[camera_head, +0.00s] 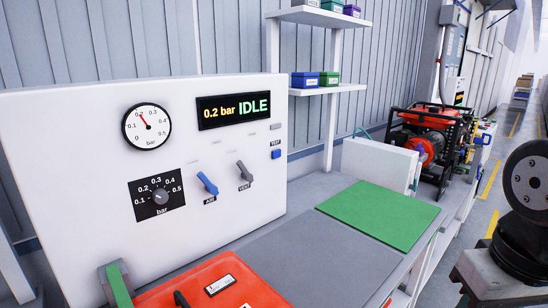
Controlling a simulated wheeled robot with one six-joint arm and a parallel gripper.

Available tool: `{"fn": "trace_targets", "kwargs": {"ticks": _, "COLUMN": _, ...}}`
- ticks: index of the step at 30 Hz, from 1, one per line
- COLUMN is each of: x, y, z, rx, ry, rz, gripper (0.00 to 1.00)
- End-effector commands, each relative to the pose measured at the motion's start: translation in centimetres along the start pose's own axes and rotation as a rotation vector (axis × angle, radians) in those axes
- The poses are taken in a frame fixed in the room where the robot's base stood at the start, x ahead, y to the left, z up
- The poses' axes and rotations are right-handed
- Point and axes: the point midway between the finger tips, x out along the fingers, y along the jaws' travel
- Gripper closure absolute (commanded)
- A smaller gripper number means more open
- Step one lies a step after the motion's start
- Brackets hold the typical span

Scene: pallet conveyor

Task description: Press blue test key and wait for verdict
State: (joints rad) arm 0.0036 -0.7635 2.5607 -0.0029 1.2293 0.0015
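The blue test key (275,155) is a small square button at the right side of a white test panel (90,200), under a TEST label. Nothing touches the key. The panel's display (234,109) reads "0.2 bar" in yellow and "IDLE" in green. A round pressure gauge (147,126) has a red needle pointing up and left, near 0.2. My gripper is not in view; a black part of my arm (520,190) shows at the right edge.
A dial knob (161,197), a blue AIR lever (207,184) and a grey VENT lever (244,172) are on the panel. A red case (240,286) lies below. A green mat (380,212) and grey bench top (320,255) are clear. A red-and-black machine (432,138) stands behind.

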Motion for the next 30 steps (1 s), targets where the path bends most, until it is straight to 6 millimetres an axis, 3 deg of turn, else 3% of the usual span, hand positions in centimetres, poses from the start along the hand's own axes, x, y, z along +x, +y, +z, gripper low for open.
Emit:
{"fn": "trace_targets", "kwargs": {"ticks": 3, "x": 0.00, "y": -0.01, "z": -0.03, "rx": -0.001, "ry": 0.000, "rz": 0.000, "gripper": 0.62}}
{"fn": "trace_targets", "kwargs": {"ticks": 7, "x": 0.00, "y": -0.02, "z": -0.04, "rx": -0.002, "ry": 0.000, "rz": 0.000, "gripper": 0.98}}
{"fn": "trace_targets", "kwargs": {"ticks": 8, "x": 0.00, "y": -0.02, "z": -0.04, "rx": -0.002, "ry": 0.000, "rz": 0.000, "gripper": 1.00}}
{"fn": "trace_targets", "kwargs": {"ticks": 30, "x": 0.01, "y": -0.02, "z": -0.06, "rx": -0.003, "ry": 0.000, "rz": 0.000, "gripper": 1.00}}
